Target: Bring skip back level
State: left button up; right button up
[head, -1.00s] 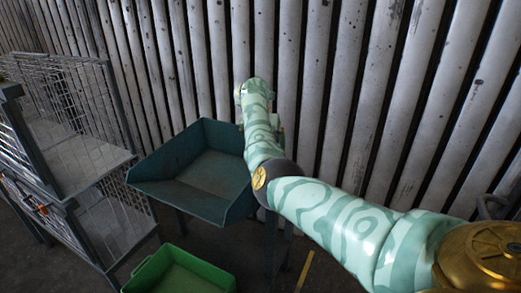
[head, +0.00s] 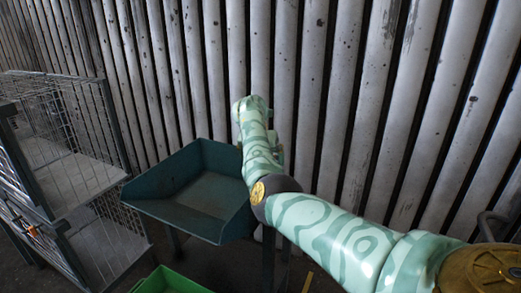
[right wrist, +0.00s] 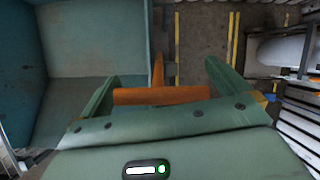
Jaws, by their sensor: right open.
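The skip is a dark teal open tray (head: 165,212) on legs, left of my right arm in the head view. Its rim looks slanted there, but I cannot tell its exact tilt. In the right wrist view its teal walls (right wrist: 95,45) fill the upper left. An orange T-shaped handle (right wrist: 160,95) lies between the green fingers of my right gripper (right wrist: 161,75). The fingers are apart, one on each side of the handle; I cannot tell whether either touches it. In the head view my right arm hides that hand. My left gripper is not in view.
A green bin (head: 165,282) stands on the floor below the skip. A wire-mesh cage (head: 75,165) with shelves stands at the left. A ribbed grey wall (head: 335,90) rises close behind the skip. Yellow markings (right wrist: 178,45) show on the floor beside the skip.

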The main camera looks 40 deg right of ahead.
jog(key=p+v, duration=0.5)
jog(key=v, duration=1.1)
